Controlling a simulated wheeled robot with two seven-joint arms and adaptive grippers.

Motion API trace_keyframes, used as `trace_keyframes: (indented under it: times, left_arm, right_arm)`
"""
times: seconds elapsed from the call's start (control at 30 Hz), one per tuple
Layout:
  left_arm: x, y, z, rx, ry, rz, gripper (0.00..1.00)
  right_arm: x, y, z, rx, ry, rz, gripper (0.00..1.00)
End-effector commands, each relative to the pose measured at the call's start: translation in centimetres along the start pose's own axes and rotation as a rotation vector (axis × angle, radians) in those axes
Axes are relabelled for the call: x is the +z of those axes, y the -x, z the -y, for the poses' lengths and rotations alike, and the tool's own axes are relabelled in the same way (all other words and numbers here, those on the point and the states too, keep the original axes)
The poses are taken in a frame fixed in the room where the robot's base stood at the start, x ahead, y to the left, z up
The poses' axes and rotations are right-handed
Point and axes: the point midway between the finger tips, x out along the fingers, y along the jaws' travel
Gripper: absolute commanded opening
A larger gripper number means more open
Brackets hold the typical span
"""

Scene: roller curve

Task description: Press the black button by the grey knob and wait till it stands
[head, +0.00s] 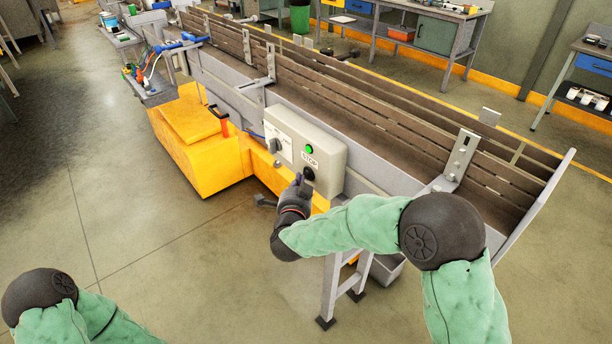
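A light grey control box (328,158) is fixed to the near side of the conveyor (365,120). On its face are a grey knob (274,146) at the left, a green lamp (309,149) that looks lit, and a black button (308,174) under a STOP label. My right gripper (299,182) is in front of the box, its narrow tip just left of and below the black button. Its fingers look closed together, with nothing seen between them. I cannot tell whether the tip touches the button. My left gripper is out of view; only part of that arm shows.
A yellow base (200,150) stands under the conveyor at the left, with a red handle (218,113) nearby. Metal brackets (460,155) rise along the conveyor side. Workbenches (440,30) stand behind. The floor at the lower left is clear.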

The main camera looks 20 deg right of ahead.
Motion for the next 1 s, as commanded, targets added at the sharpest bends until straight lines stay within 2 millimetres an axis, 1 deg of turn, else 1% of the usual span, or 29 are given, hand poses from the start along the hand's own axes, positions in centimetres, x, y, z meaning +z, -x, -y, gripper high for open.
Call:
trace_keyframes:
  times: [1.0]
  left_arm:
    - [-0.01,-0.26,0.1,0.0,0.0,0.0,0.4]
  right_arm:
    - [-0.59,-0.58,-0.21,0.0,-0.001,-0.002,0.0]
